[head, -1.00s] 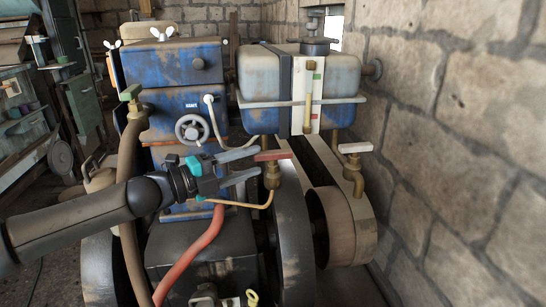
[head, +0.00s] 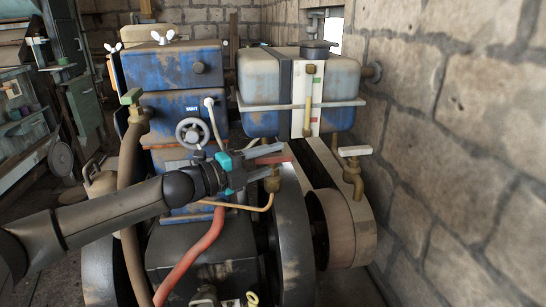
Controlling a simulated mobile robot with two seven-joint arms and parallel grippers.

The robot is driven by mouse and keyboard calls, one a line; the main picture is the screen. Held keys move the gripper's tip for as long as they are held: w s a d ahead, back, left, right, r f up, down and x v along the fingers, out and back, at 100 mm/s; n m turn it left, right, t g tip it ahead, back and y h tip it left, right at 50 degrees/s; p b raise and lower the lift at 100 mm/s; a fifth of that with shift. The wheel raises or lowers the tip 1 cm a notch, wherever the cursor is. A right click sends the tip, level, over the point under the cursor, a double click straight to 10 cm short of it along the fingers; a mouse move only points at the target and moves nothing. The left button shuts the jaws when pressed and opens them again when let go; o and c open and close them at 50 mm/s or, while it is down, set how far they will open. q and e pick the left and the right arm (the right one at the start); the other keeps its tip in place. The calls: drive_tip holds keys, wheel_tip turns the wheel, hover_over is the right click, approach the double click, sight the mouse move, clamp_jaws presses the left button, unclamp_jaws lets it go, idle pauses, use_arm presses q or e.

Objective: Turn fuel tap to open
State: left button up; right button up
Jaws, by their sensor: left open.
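The fuel tap has a red lever handle (head: 276,158) on a brass body (head: 271,181), below the blue and grey fuel tank (head: 343,88). The lever lies roughly level, side to side in the head view. My left gripper (head: 268,156) reaches in from the left. Its jaws are open at the lever, with the fingers near its left part. The fingers partly cover the lever, and I cannot tell whether they touch it. My right gripper is out of view.
A second tap with a white lever (head: 355,151) stands to the right. A blue engine block (head: 176,70) with a small handwheel (head: 192,130) is behind my left arm. A flywheel (head: 293,235) and belt pulley (head: 333,228) lie below. A stone wall (head: 460,130) closes the right side.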

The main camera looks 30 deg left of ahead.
use_arm(q)
drive_tip(key=shift+w+d, duration=0.15)
drive_tip(key=shift+w, duration=0.05)
clamp_jaws()
idle(0.4)
